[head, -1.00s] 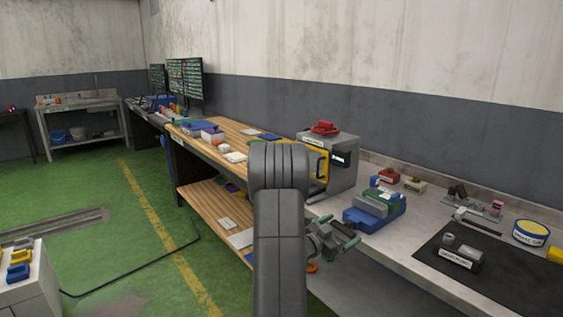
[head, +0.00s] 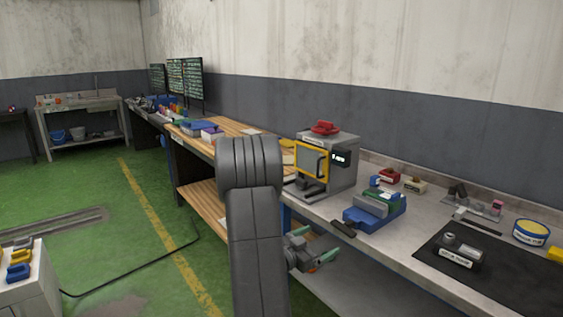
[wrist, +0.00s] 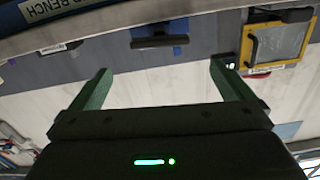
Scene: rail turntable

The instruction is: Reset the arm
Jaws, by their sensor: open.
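My arm rises through the lower middle of the head view, its grey upper links in front of the benches. My gripper (head: 318,246) is at its right, low beside the front edge of the grey bench (head: 400,247). Its green-tipped fingers are apart, with nothing seen between them. In the wrist view my gripper (wrist: 160,70) also shows two green fingers spread wide over empty space. That view is tilted, with a bench edge label along its top left.
A grey machine (head: 340,175) with a yellow-framed door (head: 312,162) stands on the grey bench. A blue fixture (head: 376,212) and a small dark block (head: 343,229) lie right of it. A wooden bench (head: 205,205) runs behind my arm. Green floor at left is mostly clear.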

